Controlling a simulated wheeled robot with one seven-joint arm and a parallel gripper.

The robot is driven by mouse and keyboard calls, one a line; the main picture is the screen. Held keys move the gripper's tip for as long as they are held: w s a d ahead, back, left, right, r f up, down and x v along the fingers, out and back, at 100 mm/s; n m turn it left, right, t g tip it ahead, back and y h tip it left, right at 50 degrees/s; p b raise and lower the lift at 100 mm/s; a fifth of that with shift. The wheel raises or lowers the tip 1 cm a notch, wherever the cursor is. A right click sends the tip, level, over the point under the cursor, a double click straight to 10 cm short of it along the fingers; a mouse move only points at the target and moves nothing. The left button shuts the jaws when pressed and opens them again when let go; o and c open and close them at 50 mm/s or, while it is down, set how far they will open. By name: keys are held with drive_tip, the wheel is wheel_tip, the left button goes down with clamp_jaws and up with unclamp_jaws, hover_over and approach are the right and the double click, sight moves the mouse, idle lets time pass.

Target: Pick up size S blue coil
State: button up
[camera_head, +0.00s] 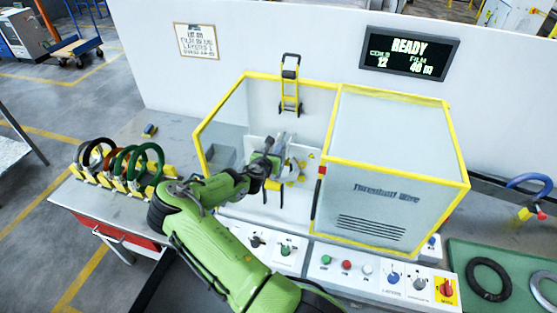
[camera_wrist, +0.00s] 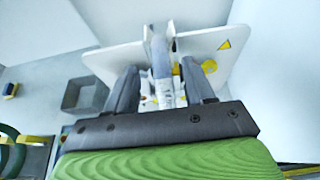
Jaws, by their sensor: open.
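A blue coil (camera_head: 530,182) sits on a small yellow and red holder at the far right of the bench; I cannot read its size. A rack (camera_head: 118,183) at the left holds several upright coils, green, black and orange-red, with no clear blue one. My gripper (camera_head: 272,165) is inside the open left bay of the yellow-framed machine, far from the blue coil. In the wrist view my gripper (camera_wrist: 160,85) has its fingers apart, facing a white plate (camera_wrist: 205,42) with a grey upright part between them. I see no coil between the fingers.
The machine's closed cover (camera_head: 390,165) stands right of my gripper. A button panel (camera_head: 380,275) runs along the front. A green mat (camera_head: 465,255) at the right holds a black coil (camera_head: 488,279) and a white coil (camera_head: 545,288). A sign (camera_head: 408,55) reads READY.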

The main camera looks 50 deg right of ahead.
sight(277, 149)
drive_tip(key=p+x, duration=0.1)
drive_tip(key=x, duration=0.6)
drive_tip(key=shift+w+d+f, duration=0.15)
drive_tip(key=shift+c, duration=1.3)
clamp_jaws()
